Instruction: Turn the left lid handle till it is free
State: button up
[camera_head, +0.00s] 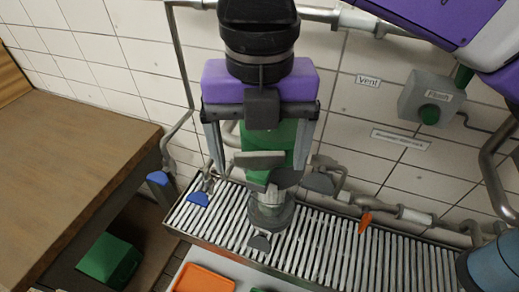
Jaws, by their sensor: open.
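My gripper (260,172) points down from the top middle, its two grey fingers spread wide. Between and behind the fingers stands a green housing (283,134) on a grey pipe fitting (270,210). A light grey flat handle-like piece (259,160) lies across the housing's lower front, between the fingers in the picture. A darker grey flat piece (319,182) sticks out to the right, outside the right finger. I cannot tell for sure which piece is the left lid handle, nor whether a finger touches it. The gripper's purple body hides the housing's top.
A slatted metal grating (345,255) runs under the fitting. Blue (198,198) and orange (365,222) valve levers stand left and right.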

aim_at(260, 156)
jog(key=shift+r+b, duration=0.5)
jog(key=shift+r, duration=3.35)
